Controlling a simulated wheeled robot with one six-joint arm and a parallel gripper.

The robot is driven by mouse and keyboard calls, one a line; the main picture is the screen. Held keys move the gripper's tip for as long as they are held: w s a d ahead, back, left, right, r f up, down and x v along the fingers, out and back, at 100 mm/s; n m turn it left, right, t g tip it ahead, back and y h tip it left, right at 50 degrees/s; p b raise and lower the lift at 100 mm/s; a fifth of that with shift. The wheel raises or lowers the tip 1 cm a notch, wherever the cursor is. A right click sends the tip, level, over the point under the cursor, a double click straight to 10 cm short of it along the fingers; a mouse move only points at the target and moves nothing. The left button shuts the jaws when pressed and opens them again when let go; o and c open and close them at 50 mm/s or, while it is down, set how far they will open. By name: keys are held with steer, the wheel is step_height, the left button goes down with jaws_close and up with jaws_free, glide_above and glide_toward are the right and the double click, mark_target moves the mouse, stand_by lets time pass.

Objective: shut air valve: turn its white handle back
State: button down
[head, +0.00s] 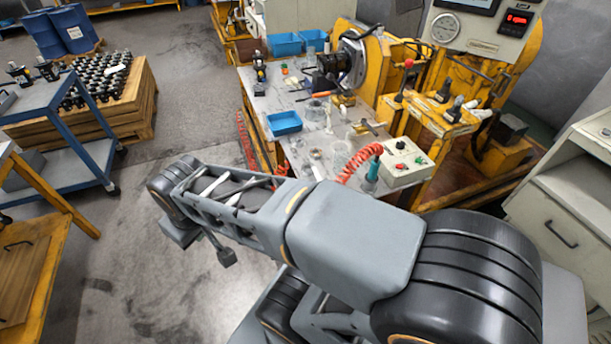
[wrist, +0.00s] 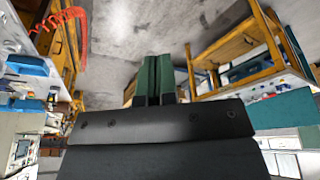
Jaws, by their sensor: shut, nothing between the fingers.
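My gripper (wrist: 159,62) shows in the wrist view as two green fingers pressed together, with nothing between them. It is in open air over the grey floor, apart from the bench and the machine. In the head view my arm reaches left across the floor, and its fingers cannot be made out. I cannot pick out the air valve or its white handle with certainty. A small pale part (head: 482,113) sits beside the black levers on the yellow machine (head: 433,121) in the head view; it is too small to identify.
A red coiled hose (head: 358,163) with a teal end (head: 372,172) hangs by the button box (head: 404,163) at the cluttered workbench's edge. It also shows in the wrist view (wrist: 72,16). A blue cart (head: 60,128) stands left. The floor between is clear.

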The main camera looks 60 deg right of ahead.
mark_target(319, 179)
steer(key=w+d+f+n+g+h+b, duration=0.3)
steer(key=d+f, duration=0.4)
steer(key=d, duration=0.4)
steer(key=w+d+f+n+g+h+b, duration=0.3)
steer(key=d+f, duration=0.4)
steer(key=d, duration=0.4)
steer(key=w+d+f+n+g+h+b, duration=0.3)
steer(key=d+f+g+b, duration=0.3)
steer(key=d, duration=0.5)
steer(key=shift+f+n+h, duration=0.5)
steer(key=shift+h, duration=0.3)
steer(key=shift+d, duration=0.1)
steer(key=shift+s+d+r+b+x, duration=0.15)
steer(key=shift+r+x, duration=0.2)
steer(key=shift+x, duration=1.85)
steer(key=shift+s+d+r+b+x, duration=0.15)
steer(key=shift+r+x, duration=0.25)
steer(key=shift+x, duration=1.8)
steer(key=shift+s+a+r+b+x, duration=0.15)
steer(key=shift+r+x, duration=0.2)
steer(key=shift+x, duration=1.85)
steer(key=shift+d, duration=0.1)
steer(key=shift+d+m+g, duration=0.2)
steer(key=shift+m+g, duration=0.1)
steer(key=shift+g, duration=0.1)
